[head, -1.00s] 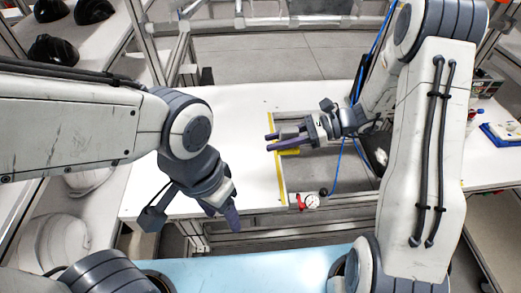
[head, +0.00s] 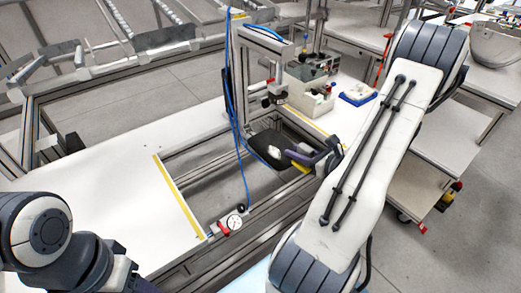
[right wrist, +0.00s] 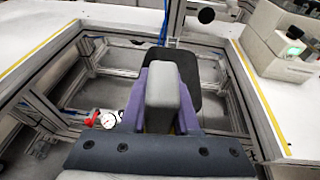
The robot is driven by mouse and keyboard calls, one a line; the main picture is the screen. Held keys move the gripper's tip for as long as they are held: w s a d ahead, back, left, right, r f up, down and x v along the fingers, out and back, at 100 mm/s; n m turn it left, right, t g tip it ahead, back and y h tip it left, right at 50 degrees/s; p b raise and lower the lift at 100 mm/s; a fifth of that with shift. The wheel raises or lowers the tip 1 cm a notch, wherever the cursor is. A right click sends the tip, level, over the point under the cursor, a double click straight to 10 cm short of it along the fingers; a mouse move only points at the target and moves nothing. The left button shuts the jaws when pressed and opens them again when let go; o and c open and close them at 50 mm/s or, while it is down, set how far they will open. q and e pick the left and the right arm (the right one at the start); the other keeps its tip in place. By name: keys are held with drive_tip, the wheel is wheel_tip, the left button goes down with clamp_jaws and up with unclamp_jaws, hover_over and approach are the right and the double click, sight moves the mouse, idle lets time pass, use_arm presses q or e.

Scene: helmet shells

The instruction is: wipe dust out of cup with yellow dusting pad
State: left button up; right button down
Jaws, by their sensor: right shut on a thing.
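My right gripper (head: 305,156) has purple fingers and is at the right side of the frame opening. It is shut on the yellow dusting pad (head: 301,167), which shows as a yellow edge below the fingers. In the right wrist view, the fingers (right wrist: 163,98) stand on both sides of a grey block, with a thin yellow sliver beside it. A black, round-cornered panel or dish (head: 264,142) lies just left of the fingertips, with a small white item (head: 275,152) in front of it. I cannot tell whether either is the cup; no dust is discernible. My left gripper is out of view.
A metal frame opening in the white table (head: 105,170) has yellow strips along its sides. A red-and-white dial gauge (head: 234,222) sits at its front edge. A blue hose (head: 236,110) hangs by an upright post. Grey boxes (head: 312,100) and a blue tray (head: 358,94) stand behind.

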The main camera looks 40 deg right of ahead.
drive_tip(key=shift+s+d+f+m+h, duration=0.25)
drive_tip(key=shift+s+d+m+h, duration=0.3)
drive_tip(key=shift+s+d, duration=0.35)
drive_tip(key=shift+w+a+b, duration=0.1)
drive_tip(key=shift+w+b, duration=1.05)
drive_tip(key=shift+w, duration=6.45)
drive_tip(key=f+b, duration=0.1)
drive_tip(key=w+f+b, duration=0.1)
drive_tip(key=f+b, duration=0.1)
drive_tip(key=shift+s+f+b, duration=0.1)
drive_tip(key=shift+f+b, duration=1.05)
drive_tip(key=shift+f+b, duration=0.55)
drive_tip(key=shift+b, duration=1)
